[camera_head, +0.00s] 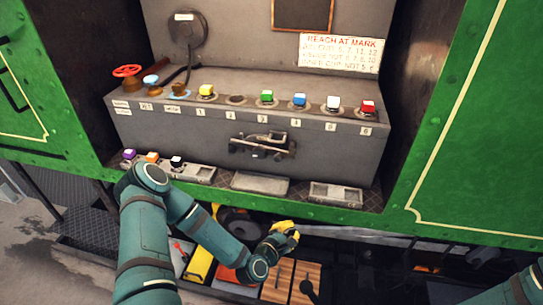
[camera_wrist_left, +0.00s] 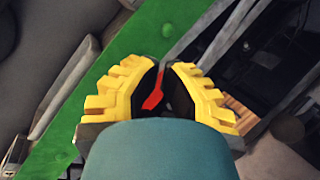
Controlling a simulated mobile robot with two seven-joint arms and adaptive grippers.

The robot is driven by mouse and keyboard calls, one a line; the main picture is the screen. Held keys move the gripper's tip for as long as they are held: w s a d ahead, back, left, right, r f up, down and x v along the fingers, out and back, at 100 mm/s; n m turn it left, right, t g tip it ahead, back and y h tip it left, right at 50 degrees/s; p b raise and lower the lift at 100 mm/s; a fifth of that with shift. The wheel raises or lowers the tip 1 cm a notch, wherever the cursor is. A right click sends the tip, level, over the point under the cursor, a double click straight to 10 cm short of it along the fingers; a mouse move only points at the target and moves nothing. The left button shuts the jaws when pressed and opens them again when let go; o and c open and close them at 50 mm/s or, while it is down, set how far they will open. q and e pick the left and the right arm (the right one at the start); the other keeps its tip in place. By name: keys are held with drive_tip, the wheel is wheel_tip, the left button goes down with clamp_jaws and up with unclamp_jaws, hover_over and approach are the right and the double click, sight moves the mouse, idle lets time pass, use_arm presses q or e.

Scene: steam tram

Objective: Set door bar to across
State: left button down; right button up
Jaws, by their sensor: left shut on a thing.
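My left gripper (camera_head: 286,229) is low at the green sill, below the grey control bench, with its yellow fingers closed together. In the left wrist view, the yellow fingers (camera_wrist_left: 166,72) are shut on a small red piece (camera_wrist_left: 153,94). A thin grey bar (camera_wrist_left: 192,38) runs from the fingertips to the upper right, beside the green edge. This looks like the door bar, with the red piece as its grip, but the join is hidden by the fingers.
The grey bench (camera_head: 190,88) carries a red handwheel (camera_head: 127,71) and several coloured blocks. A green sill (camera_head: 330,207) runs below it, with green panels on both sides. A tray with wooden slats (camera_head: 290,280) and a dark step (camera_head: 92,228) lie lower down.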

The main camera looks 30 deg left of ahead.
use_arm(q)
drive_tip(key=a+r+n+t+y+p, duration=0.3)
drive_tip(key=a+r+n+y, duration=0.45)
drive_tip(key=a+n, duration=0.35)
drive_tip(key=shift+h, duration=0.35)
drive_tip(key=x, duration=1)
drive_tip(key=shift+w+d+r, duration=0.1)
drive_tip(key=shift+d+r, duration=0.05)
drive_tip(key=shift+r, duration=0.05)
drive_tip(key=r, duration=0.1)
drive_tip(key=r+p, duration=0.1)
drive_tip(key=r, duration=0.1)
drive_tip(key=shift+w+d+r, duration=0.15)
drive_tip(key=shift+w+d, duration=0.05)
drive_tip(key=shift+d, duration=0.2)
drive_tip(key=shift+w+r+p, duration=0.1)
drive_tip(key=shift+r+p, duration=0.1)
drive_tip(key=shift+p, duration=0.1)
use_arm(e)
wheel_tip(320, 180, up, 6)
drive_tip(key=shift+d, duration=0.1)
